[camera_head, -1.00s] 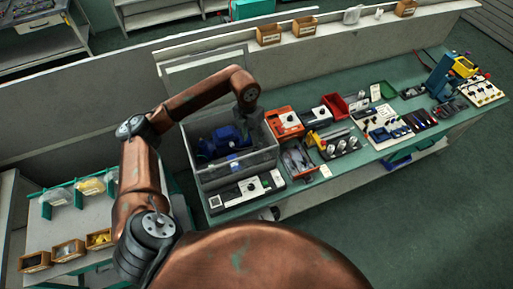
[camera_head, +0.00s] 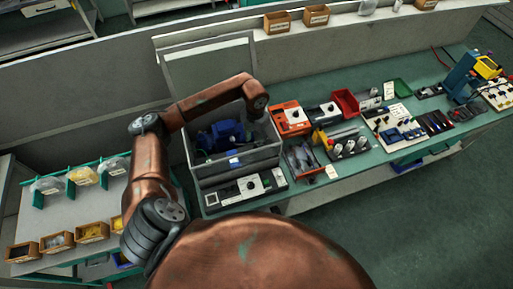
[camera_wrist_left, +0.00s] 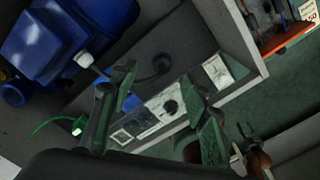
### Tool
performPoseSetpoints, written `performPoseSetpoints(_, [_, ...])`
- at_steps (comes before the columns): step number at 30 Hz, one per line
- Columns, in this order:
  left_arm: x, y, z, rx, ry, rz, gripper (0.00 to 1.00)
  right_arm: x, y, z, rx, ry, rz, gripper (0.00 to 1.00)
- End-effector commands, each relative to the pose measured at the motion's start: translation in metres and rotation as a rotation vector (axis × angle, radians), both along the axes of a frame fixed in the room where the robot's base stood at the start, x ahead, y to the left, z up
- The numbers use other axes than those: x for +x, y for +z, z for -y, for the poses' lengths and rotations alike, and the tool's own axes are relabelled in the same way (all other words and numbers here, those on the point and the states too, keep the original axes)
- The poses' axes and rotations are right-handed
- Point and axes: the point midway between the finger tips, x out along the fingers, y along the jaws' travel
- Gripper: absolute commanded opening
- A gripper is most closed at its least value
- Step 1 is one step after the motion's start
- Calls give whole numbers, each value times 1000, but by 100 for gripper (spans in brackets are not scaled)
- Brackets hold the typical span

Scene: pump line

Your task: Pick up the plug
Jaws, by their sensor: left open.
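My left gripper shows in the left wrist view (camera_wrist_left: 160,78) with its two dark green fingers apart and nothing between them. In the head view its wrist is over the right rear part of a grey bin (camera_head: 212,173), and its fingers cannot be made out. A blue pump body (camera_head: 222,135) lies in the bin; it also shows at upper left in the left wrist view (camera_wrist_left: 65,35). A small white-and-green end piece on a green wire, possibly the plug (camera_wrist_left: 79,126), is left of the fingers. A dark round piece (camera_wrist_left: 162,64) lies beyond the fingertips. I cannot tell for certain which is the plug.
The bin's walls surround the pump. A black-and-white device (camera_head: 245,188) stands in front of the bin on the green bench (camera_head: 425,110). Orange and red trays (camera_head: 290,118) stand to its right. A shelf with small bins (camera_head: 92,232) is at lower left.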

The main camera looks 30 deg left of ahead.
Motion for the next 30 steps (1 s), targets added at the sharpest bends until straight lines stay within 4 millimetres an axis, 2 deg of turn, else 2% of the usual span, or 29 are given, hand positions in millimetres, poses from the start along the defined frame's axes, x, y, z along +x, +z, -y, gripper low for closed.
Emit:
performPoseSetpoints(5, [0,-12,2,-1,-1,-3,43,8,5,0,0,1,10,40])
performPoseSetpoints(12, [2,-46,4,-3,-3,-1,43,9,16,-1,1,1,12,40])
performPoseSetpoints(15, [2,-54,3,0,-4,-1,43,9,17,-3,3,1,13,40])
performPoseSetpoints(23, [2,-57,3,0,-5,0,42,9,16,-9,9,-2,12,40])
performPoseSetpoints(30, [2,-56,3,0,-5,0,26,8,16,-8,9,-2,11,40])
